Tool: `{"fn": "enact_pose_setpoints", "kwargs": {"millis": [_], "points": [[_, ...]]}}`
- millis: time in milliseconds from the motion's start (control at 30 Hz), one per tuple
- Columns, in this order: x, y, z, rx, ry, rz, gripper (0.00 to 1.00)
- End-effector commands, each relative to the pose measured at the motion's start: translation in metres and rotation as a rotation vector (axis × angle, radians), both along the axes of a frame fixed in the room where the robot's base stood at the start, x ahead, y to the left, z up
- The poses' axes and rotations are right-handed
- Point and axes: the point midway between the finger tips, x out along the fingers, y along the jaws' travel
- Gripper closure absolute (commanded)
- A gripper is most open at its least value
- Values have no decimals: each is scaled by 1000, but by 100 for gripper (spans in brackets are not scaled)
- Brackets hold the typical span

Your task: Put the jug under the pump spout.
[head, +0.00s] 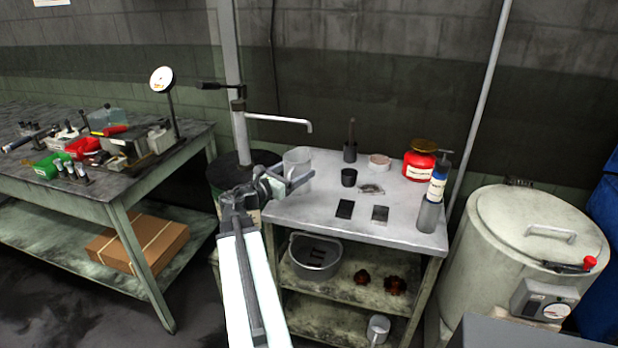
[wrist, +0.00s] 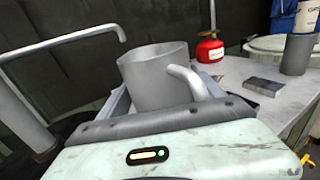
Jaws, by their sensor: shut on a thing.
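The grey jug (head: 298,160) is upright at the left back corner of the metal table, and it also shows in the wrist view (wrist: 153,78) with its handle to the right. My gripper (head: 288,184) is shut on the jug; its jaws show around the lower part of the jug in the wrist view. Whether the jug's base touches the table is hidden. The pump spout (head: 280,119) reaches right from its post, and its tip is above the jug in the head view.
The dark drum (head: 262,158) stands left of the metal table (head: 320,212). A bucket (head: 315,260) is on the shelf below. A cluttered workbench (head: 95,208) is at left.

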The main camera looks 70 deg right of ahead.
Motion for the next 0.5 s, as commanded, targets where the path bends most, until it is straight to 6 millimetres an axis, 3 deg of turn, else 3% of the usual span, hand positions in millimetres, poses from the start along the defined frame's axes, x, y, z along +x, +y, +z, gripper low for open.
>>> {"fn": "enact_pose_setpoints", "kwargs": {"millis": [300,500], "points": [[10,-98,-10,0,0,-6,73],[13,-143,-14,0,0,-5,73]]}}
